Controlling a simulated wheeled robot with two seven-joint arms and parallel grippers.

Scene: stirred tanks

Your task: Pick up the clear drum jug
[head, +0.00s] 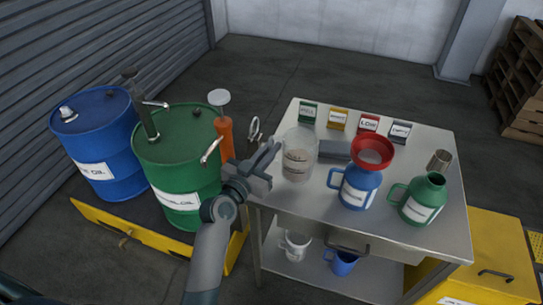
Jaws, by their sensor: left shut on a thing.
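The clear drum jug (298,158) is a see-through container with dark markings. It stands upright near the left edge of the steel table (385,235), and I cannot tell if its base touches the top. My left gripper (271,160) reaches in from the left, close against the jug's left side, and is shut on it. The gripper hides the jug's left side, so the exact grip is not clear. My right gripper is not in view.
A blue jug (360,190) with a red funnel (371,151) and a green jug (421,202) stand right of the clear jug. Small labelled blocks line the back edge. Green (178,160) and blue (92,135) oil drums stand left. White (293,246) and blue jugs (342,262) sit on the lower shelf.

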